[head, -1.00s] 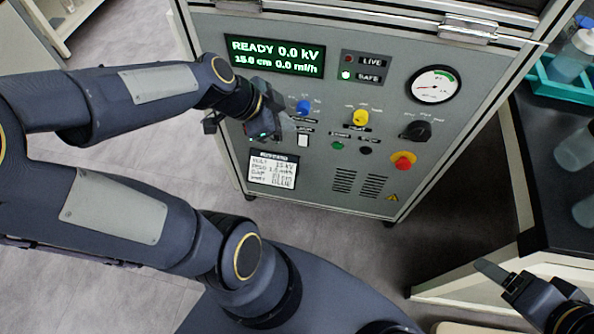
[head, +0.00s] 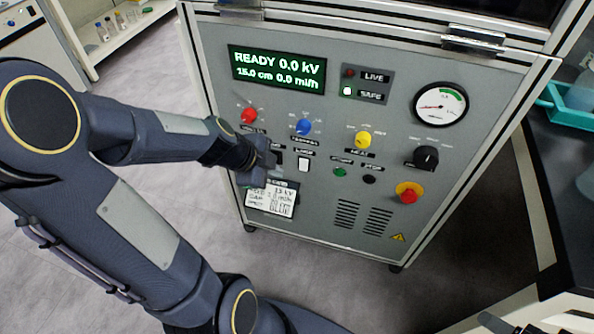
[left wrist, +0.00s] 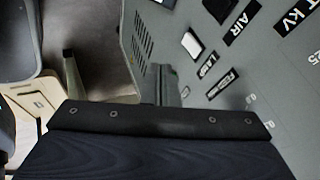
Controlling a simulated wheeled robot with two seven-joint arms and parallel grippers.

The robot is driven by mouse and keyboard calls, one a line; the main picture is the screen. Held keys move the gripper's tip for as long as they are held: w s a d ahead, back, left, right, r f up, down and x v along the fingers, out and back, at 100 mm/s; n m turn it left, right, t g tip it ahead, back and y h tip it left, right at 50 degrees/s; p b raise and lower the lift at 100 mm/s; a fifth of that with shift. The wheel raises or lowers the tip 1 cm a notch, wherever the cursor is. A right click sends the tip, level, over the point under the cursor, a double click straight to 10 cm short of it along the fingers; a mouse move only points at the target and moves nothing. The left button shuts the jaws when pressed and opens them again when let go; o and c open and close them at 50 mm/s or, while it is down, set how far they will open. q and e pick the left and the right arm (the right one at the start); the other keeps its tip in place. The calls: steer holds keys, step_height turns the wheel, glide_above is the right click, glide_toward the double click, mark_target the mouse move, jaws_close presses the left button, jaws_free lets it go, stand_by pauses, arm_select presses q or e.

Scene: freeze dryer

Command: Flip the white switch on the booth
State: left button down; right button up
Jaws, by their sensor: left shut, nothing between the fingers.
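The booth's grey control panel (head: 380,210) faces me. The white switch (head: 304,163) sits in the middle of the panel, below the blue knob (head: 303,127). In the left wrist view the white switch (left wrist: 191,45) is a small pale square beside dark labels. My left gripper (head: 274,167) is shut and empty, close to the panel just left of the white switch. In the left wrist view its fingers (left wrist: 168,88) are partly hidden by the wrist housing. I cannot tell whether they touch the panel. My right gripper (head: 495,324) shows only partly at the bottom right edge.
A red knob (head: 249,116), yellow knob (head: 363,139), green button (head: 340,171), black knob (head: 426,157) and red stop button (head: 408,193) surround the area. A paper card (head: 271,199) is just below my left gripper. A dark bench (head: 560,200) stands at the right.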

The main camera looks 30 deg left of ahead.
mark_target(303, 165)
arm_select(q)
steer(key=w+f, duration=0.2)
steer(key=w+d+f+b, duration=0.1)
steer(key=w+f, duration=0.4)
steer(key=w, duration=0.1)
steer(key=shift+w+d+f+b, duration=0.15)
steer(key=shift+w+f+b, duration=0.05)
steer(key=shift+f+b, duration=0.2)
